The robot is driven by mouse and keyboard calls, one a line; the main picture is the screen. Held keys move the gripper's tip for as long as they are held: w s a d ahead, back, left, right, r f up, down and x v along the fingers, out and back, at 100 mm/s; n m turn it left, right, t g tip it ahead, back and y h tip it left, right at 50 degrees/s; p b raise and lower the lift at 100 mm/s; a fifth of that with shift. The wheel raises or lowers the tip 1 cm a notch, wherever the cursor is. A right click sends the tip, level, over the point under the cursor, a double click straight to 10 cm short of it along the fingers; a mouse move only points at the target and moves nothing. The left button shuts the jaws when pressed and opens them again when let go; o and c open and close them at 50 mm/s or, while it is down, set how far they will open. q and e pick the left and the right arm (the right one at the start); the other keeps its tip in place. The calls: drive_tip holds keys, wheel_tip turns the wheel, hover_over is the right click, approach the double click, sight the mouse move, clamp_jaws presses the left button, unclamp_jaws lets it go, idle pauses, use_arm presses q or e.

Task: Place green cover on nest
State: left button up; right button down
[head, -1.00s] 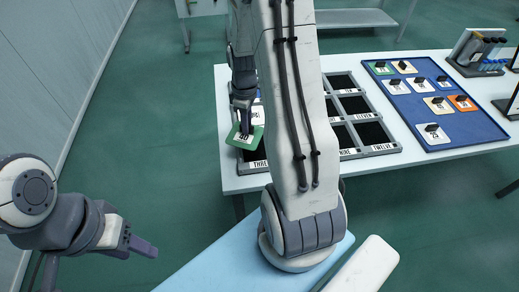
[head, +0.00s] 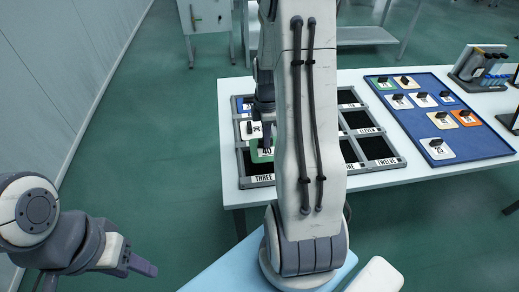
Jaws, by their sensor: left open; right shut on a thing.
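The green cover (head: 265,156), with a white label reading 40, shows beside my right arm at the left side of the grey nest panel (head: 262,181). It is over or in the dark nest labelled THREE; I cannot tell if it touches the bottom. My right gripper (head: 267,143) is shut on the green cover from above. My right arm hides part of the cover and the panel's middle. My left gripper (head: 140,265) is open and empty at the lower left, away from the table.
A blue cover (head: 246,103) and a white cover (head: 247,131) sit in nests behind. Dark empty nests (head: 379,147) are on the right. A blue tray (head: 483,142) with several coloured covers lies farther right. A rack with tubes (head: 478,66) stands behind it.

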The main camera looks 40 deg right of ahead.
sight(260, 146)
drive_tip(key=shift+w+a+f, duration=0.2)
drive_tip(key=shift+a+f, duration=0.1)
drive_tip(key=shift+a, duration=0.15)
drive_tip(key=shift+w+a+f, duration=0.2)
drive_tip(key=shift+a+f, duration=0.05)
drive_tip(key=shift+a, duration=0.15)
drive_tip(key=shift+a+f, duration=0.1)
drive_tip(key=shift+f, duration=1.95)
drive_tip(key=shift+f, duration=0.1)
drive_tip(key=shift+f, duration=0.1)
drive_tip(key=c, duration=0.8)
unclamp_jaws()
